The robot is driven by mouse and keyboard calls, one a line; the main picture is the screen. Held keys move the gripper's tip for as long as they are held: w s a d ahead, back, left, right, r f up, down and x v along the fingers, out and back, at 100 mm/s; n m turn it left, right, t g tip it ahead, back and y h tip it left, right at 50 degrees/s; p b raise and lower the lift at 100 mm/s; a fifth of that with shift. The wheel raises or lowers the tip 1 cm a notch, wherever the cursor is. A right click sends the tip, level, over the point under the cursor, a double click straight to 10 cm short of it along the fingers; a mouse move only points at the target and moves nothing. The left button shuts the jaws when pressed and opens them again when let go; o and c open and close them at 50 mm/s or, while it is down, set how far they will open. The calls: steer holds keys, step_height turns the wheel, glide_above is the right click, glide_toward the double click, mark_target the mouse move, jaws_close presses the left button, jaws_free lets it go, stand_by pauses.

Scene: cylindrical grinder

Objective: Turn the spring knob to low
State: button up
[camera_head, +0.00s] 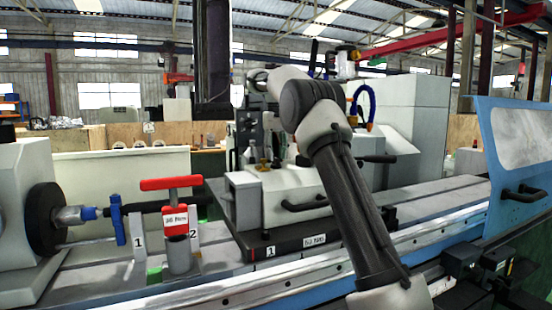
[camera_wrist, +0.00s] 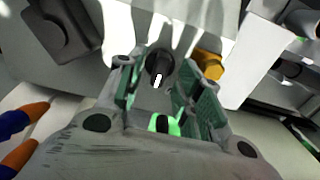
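A round black knob (camera_wrist: 158,62) with a white mark sits on a pale machine face in the wrist view. No label on it can be read, so I cannot confirm that it is the spring knob. Its white mark points towards the bottom of the picture. My gripper (camera_wrist: 156,68) is open, with its green-padded fingers on either side of the knob. Small gaps show between the pads and the knob; I see no clear contact. In the head view the knob is not distinguishable, and my arm covers part of the machine.
A yellow-orange knob (camera_wrist: 208,64) sits close beside the right finger. A green-lit part (camera_wrist: 165,124) shows between the fingers nearer the camera. A dark block (camera_wrist: 62,28) is at upper left. In the head view, a red-handled clamp (camera_head: 176,222) stands on the machine bed.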

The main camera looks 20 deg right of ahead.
steer(key=shift+f, duration=0.9)
jaws_close()
steer(key=shift+n, duration=0.3)
steer(key=n, duration=0.9)
steer(key=shift+n, duration=0.3)
